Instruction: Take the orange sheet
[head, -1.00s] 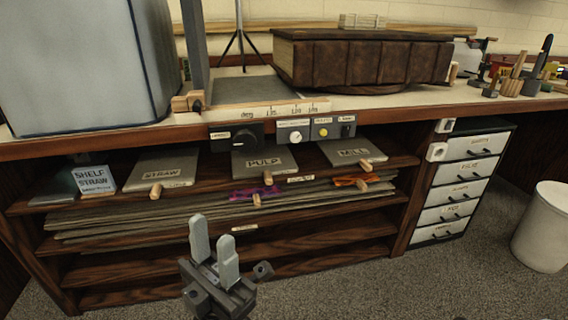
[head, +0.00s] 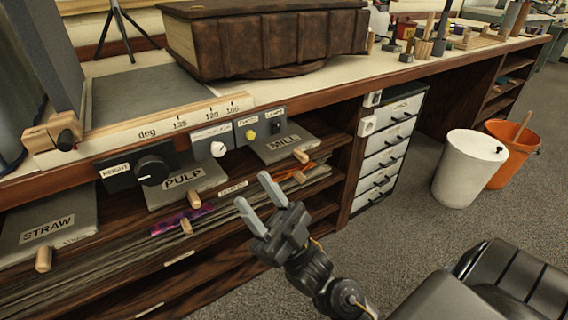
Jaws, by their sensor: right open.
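The orange sheet (head: 296,174) shows as a bright crumpled edge on the stack of grey sheets in the shelf, under the MILL board (head: 283,143). A wooden peg (head: 299,176) stands at its front edge. Most of the sheet is hidden inside the shelf. My right gripper (head: 256,200) is in front of the shelf, left of the orange sheet and apart from it in the picture. Its two grey fingers are spread, with nothing between them. My left gripper is out of view.
A purple sheet (head: 182,219) lies on the same stack to the left. The PULP board (head: 187,184) and STRAW board (head: 50,227) lie on the shelf above. A drawer unit (head: 390,148), white bin (head: 467,168) and orange bucket (head: 512,152) stand to the right.

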